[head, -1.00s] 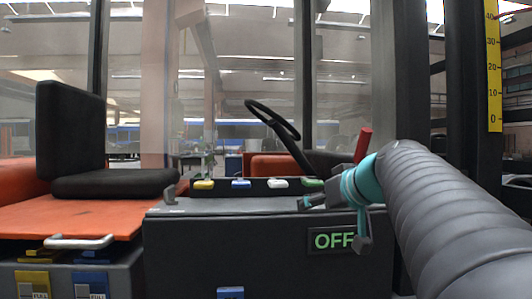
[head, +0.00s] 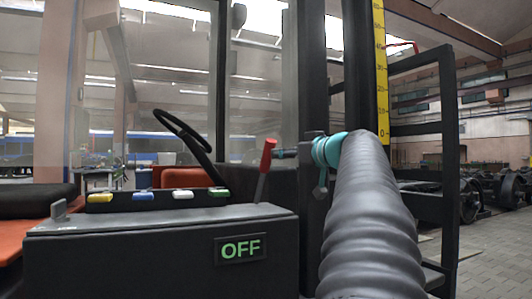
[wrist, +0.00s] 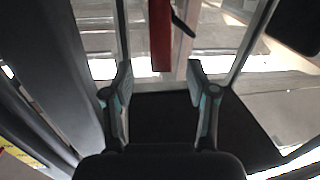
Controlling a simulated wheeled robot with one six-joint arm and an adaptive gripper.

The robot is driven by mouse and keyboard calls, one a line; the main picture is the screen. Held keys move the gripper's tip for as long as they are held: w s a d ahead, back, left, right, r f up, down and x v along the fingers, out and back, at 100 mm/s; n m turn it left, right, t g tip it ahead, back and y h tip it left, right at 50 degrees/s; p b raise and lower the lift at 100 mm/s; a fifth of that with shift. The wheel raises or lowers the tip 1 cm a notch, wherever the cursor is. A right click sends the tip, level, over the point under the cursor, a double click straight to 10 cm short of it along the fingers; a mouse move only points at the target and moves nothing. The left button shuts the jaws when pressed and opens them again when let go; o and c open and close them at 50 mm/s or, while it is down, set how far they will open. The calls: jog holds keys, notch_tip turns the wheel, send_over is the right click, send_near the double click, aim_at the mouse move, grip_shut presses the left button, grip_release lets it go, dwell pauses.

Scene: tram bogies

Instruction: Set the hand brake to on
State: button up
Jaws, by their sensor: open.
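The hand brake lever has a red grip (head: 268,154) on a dark stem and rises from the right end of the dark console (head: 120,262). It leans slightly to the right in the head view. A green OFF sign (head: 240,249) is lit on the console front. My gripper (head: 282,153) is just right of the red grip, at about its height, pointing left. In the wrist view my gripper (wrist: 159,85) is open and empty. The red grip (wrist: 160,36) shows ahead of the gap between the fingers, roughly centred. I cannot tell whether they touch.
A black steering wheel (head: 184,130) stands behind the console. Yellow, blue, white and green pieces line the console's back edge. A dark post (head: 312,100) and a yellow scale (head: 380,70) rise near my arm. Open floor (head: 500,250) lies at the right.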

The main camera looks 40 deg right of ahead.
aim_at(269, 163)
jog(key=w, duration=0.3)
jog(key=w+p, duration=0.1)
jog(key=w, duration=0.2)
jog(key=w+p, duration=0.1)
jog(key=w, duration=0.1)
jog(key=shift+w+d, duration=0.25)
jog(key=shift+w, duration=0.15)
grip_shut()
